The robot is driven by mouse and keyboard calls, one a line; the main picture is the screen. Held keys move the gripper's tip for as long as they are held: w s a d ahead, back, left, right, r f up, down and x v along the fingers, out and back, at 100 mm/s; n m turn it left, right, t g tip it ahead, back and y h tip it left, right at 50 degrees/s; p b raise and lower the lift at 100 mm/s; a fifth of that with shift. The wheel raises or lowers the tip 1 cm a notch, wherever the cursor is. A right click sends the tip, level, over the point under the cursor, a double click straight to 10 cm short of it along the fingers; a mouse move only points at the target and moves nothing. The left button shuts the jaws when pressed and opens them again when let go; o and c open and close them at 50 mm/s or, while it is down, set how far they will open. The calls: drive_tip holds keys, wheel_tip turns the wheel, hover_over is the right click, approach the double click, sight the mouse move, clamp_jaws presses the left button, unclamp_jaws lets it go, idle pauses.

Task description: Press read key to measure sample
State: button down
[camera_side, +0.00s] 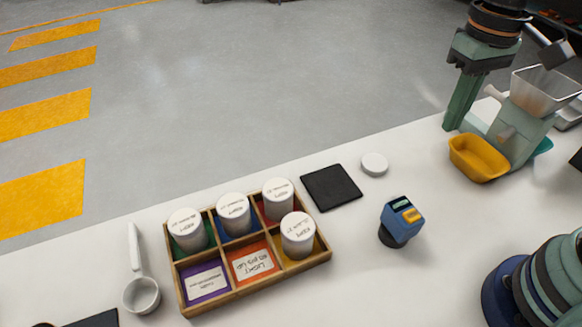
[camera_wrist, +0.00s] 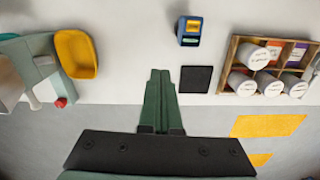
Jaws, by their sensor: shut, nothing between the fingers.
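A small blue device (camera_side: 402,216) stands on a dark round foot on the white table, right of centre in the side view. Its top carries a green patch (camera_side: 401,203) and a yellow patch (camera_side: 412,215); I cannot tell for certain which is the read key. The device also shows at the top middle of the wrist view (camera_wrist: 189,31). My gripper (camera_side: 455,127) is shut and empty, with its green fingers pointing down near the table's back edge, well apart from the device. In the wrist view the closed fingers (camera_wrist: 160,73) are below and left of the device.
A wooden box (camera_side: 256,285) holds several white labelled jars. A yellow tray (camera_side: 478,158) and hopper machine (camera_side: 520,125) stand close to my gripper. A white scoop (camera_side: 141,294) lies far left.

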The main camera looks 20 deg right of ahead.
sight(409, 211)
drive_tip(key=s+a+f+m+g+h, duration=0.1)
drive_tip(key=s+a+f+g+h, duration=0.1)
drive_tip(key=a+g, duration=0.4)
drive_tip(key=shift+s+a+f+h, duration=0.3)
drive_tip(key=shift+s+a+h, duration=0.15)
drive_tip(key=shift+s+h, duration=0.45)
drive_tip(key=shift+s+f, duration=0.1)
drive_tip(key=shift+f, duration=4.35)
drive_tip(key=shift+f, duration=0.1)
drive_tip(key=shift+d+f, duration=0.1)
drive_tip(key=shift+f, duration=0.2)
drive_tip(key=shift+f, duration=0.4)
drive_tip(key=shift+r, duration=0.85)
